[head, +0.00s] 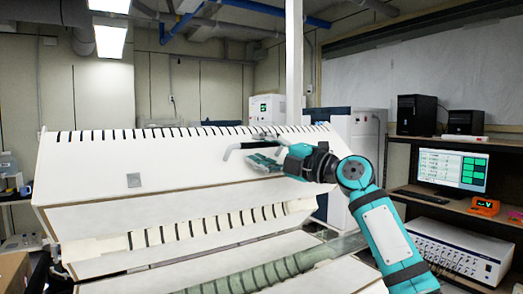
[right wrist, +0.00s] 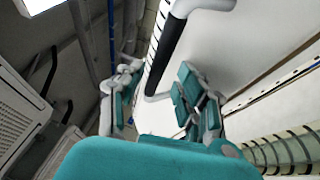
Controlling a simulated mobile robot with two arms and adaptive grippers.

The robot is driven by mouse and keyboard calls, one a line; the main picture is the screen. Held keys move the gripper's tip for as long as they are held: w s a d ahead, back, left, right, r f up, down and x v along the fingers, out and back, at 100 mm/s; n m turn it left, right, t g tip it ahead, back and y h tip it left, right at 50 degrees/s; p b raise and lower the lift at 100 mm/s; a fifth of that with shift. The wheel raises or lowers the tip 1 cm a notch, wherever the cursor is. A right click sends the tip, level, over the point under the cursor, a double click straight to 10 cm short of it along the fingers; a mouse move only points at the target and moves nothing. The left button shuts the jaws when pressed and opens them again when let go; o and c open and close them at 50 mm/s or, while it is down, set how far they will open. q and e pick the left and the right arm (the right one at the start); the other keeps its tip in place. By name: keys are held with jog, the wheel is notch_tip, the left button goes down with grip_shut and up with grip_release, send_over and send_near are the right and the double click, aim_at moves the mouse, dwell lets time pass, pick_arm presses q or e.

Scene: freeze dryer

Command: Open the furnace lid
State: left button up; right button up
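The furnace has a long white slotted lid (head: 100,170) that stands raised and tilted in the head view. Below it are the slotted lower body (head: 110,245) and a greenish ribbed tube (head: 260,275). A handle (head: 240,147) with pale bent ends sticks out from the lid; its dark bar (right wrist: 168,50) shows in the right wrist view. My right gripper (head: 268,158) is at the handle. In the right wrist view, its fingers (right wrist: 158,95) are spread apart with the handle in the space between them. I cannot tell whether either finger touches it. My left gripper is not in view.
A shelf at the right holds a monitor (head: 453,168), a small orange device (head: 484,206) and a white instrument (head: 455,250). A white pole (head: 294,60) rises behind the lid. White cabinets (head: 358,140) stand behind the furnace.

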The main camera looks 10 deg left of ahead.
jog(key=shift+w+a+f, duration=0.1)
jog(key=shift+a+f, duration=0.05)
jog(key=v, duration=1.2)
